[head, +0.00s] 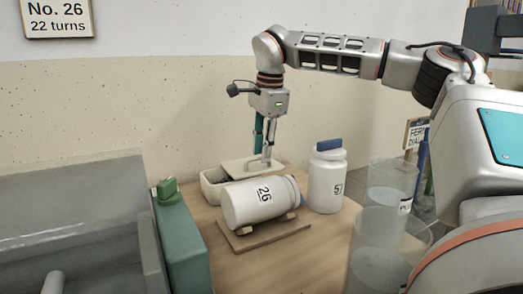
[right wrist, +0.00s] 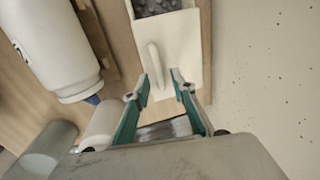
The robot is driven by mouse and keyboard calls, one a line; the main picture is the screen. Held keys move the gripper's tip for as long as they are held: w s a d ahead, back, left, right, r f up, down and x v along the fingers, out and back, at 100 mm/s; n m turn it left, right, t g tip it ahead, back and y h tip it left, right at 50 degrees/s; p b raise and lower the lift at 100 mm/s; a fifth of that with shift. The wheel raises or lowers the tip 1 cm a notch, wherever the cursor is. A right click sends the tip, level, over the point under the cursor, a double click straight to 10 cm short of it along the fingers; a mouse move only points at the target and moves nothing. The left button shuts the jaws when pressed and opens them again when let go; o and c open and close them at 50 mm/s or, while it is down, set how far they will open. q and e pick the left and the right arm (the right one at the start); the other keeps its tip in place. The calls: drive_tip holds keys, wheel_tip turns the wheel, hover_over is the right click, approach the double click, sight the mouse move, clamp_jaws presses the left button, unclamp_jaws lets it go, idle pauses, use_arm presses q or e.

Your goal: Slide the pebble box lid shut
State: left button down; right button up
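The pebble box (head: 211,192) is a cream box on the wooden table behind the white jar marked 26. Its pale lid (head: 236,167) covers part of it, leaving a dark opening at the left. In the right wrist view, grey pebbles (right wrist: 152,7) show past the lid (right wrist: 182,42), which carries a slim raised handle (right wrist: 153,62). My right gripper (head: 267,160) points down at the lid. In the right wrist view its fingertips (right wrist: 160,77) are apart, with the handle's near end between them, nearer the left finger; contact cannot be told. My left gripper is out of view.
The jar marked 26 (head: 258,203) lies on a wooden cradle (head: 243,240) in front of the box. Clear containers (head: 388,235) stand front right. A green block (head: 180,245) and grey basin (head: 70,190) are left.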

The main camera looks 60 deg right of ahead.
clamp_jaws()
drive_tip(key=shift+c, duration=0.4)
unclamp_jaws()
drive_tip(key=shift+s, duration=0.1)
drive_tip(key=shift+o, duration=0.4)
drive_tip(key=shift+f, duration=0.1)
wheel_tip(320, 180, up, 12)
drive_tip(key=s+a, duration=0.1)
drive_tip(key=s, duration=0.1)
drive_tip(key=shift+f, duration=0.1)
